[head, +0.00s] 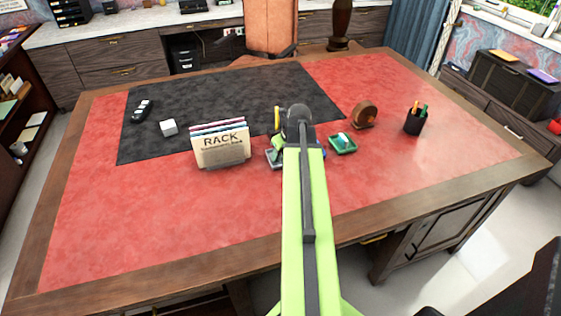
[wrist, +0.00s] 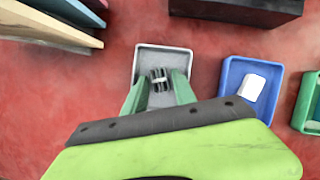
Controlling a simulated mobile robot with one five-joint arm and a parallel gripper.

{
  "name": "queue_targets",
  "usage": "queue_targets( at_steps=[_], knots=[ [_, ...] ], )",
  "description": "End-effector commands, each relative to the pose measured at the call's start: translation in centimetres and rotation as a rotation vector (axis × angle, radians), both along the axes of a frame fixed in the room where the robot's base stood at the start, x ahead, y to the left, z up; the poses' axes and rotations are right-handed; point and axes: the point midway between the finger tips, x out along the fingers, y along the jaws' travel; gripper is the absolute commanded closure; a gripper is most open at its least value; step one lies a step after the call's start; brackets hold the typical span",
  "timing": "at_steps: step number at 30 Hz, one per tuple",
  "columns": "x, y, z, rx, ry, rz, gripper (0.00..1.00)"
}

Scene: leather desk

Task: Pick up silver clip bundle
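The silver clip bundle (wrist: 160,80), dark and silvery with a light band, lies in a grey tray (wrist: 176,58) in the wrist view. My gripper (wrist: 160,82) reaches over the tray's near edge. Its two green fingers stand apart, one on each side of the bundle, with a small gap showing at each side. Whether the fingertips are at the bundle's height is hard to tell. In the head view the grey tray (head: 272,160) shows just left of my arm; the bundle is hidden there.
A blue tray (wrist: 226,88) with a white block (wrist: 255,88) is right of the grey tray, then a green tray (wrist: 302,100). A file rack (head: 222,150) stands left. A dark block (wrist: 235,10) lies beyond. A pen cup (head: 413,123) stands right; the near red desktop is clear.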

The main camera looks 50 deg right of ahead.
Motion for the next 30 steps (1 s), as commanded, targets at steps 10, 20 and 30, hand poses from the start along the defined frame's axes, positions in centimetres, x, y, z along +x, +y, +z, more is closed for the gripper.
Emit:
queue_targets(
  at_steps=[10, 20, 30],
  knots=[
    [0.0, 0.0, 0.2, 0.000, 0.000, 0.000, 1.00],
    [0.0, 0.0, 0.2, 0.000, 0.000, 0.000, 1.00],
    [0.0, 0.0, 3.7, 0.000, 0.000, 0.000, 1.00]
  ],
)
